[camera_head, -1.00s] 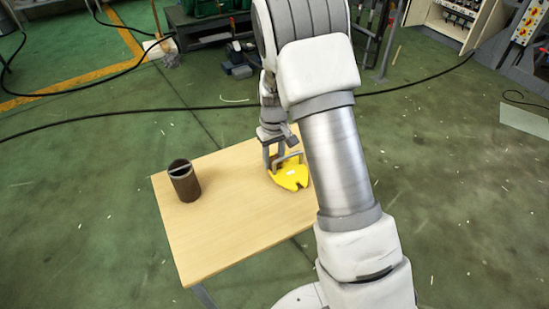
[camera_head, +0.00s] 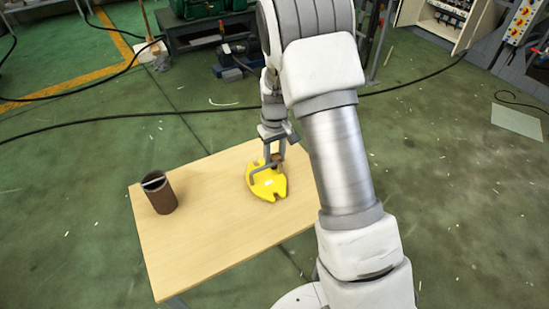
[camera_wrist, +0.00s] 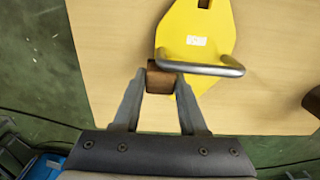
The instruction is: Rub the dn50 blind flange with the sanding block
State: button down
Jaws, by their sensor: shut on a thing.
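A yellow plate with a white label and a bent metal handle, which I take as the dn50 blind flange (camera_head: 267,184), lies on the table; it also shows in the wrist view (camera_wrist: 195,25). My gripper (camera_head: 273,157) points down at its far edge. In the wrist view my gripper (camera_wrist: 161,85) is shut on a small brown block, apparently the sanding block (camera_wrist: 163,77). The block is by the left end of the handle, close to the plate's near edge. I cannot tell whether block and flange touch.
The wooden table (camera_head: 215,240) is mostly bare. A dark brown open cylinder (camera_head: 158,193) with something pale across its mouth stands at its left; its edge shows in the wrist view (camera_wrist: 313,101). A black cable (camera_head: 120,117) crosses the green floor behind.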

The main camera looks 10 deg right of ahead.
notch_tip(320, 180, up, 2)
jog(key=shift+a, duration=0.1)
jog(key=shift+r+p, duration=2.05)
jog(key=shift+r, duration=0.4)
